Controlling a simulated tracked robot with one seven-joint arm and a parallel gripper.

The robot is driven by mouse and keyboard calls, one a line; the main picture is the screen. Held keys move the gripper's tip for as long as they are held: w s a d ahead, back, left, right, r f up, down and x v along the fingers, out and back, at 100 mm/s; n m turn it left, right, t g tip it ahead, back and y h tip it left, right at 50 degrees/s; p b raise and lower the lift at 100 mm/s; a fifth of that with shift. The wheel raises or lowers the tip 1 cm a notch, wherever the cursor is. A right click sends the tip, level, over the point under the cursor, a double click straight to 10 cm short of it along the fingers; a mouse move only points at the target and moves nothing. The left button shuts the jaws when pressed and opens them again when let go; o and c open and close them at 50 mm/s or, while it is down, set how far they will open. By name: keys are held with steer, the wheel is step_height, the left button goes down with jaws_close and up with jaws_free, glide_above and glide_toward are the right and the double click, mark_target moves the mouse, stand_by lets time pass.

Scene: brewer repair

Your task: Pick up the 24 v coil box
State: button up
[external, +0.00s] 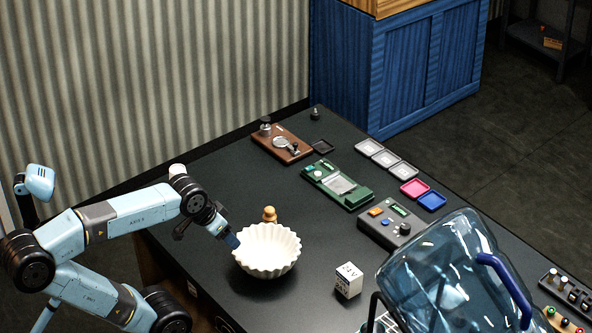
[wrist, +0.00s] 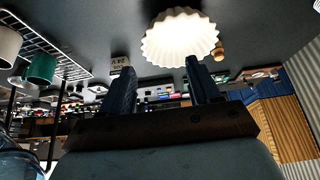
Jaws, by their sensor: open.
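The 24 V coil box (external: 348,281) is a small white cube with dark lettering. It stands on the dark table, to the right of a white fluted bowl (external: 267,250). In the wrist view the coil box (wrist: 118,64) shows just beyond the tip of the left finger, which hides part of it. My gripper (external: 232,241) is at the left edge of the bowl in the external view, well left of the box. In the wrist view my gripper (wrist: 161,68) has its two fingers apart with nothing held between them.
A large clear blue jug (external: 450,275) lies tilted to the right of the box. A small brass piece (external: 269,214) stands behind the bowl. A grey device (external: 390,222), a green device (external: 338,185) and coloured trays (external: 415,188) lie farther back. The table between bowl and box is clear.

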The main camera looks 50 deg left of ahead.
steer(key=o, duration=0.4)
steer(key=n+g+h, duration=0.6)
steer(key=n+h, duration=0.7)
steer(key=n, duration=0.4)
glide_toward(348, 270)
steer(key=x, duration=0.7)
steer(key=shift+w+d, duration=0.15)
steer(key=shift+d, duration=0.2)
steer(key=shift+h, duration=0.3)
steer(key=shift+f+x, duration=0.2)
steer(key=shift+x, duration=2.25)
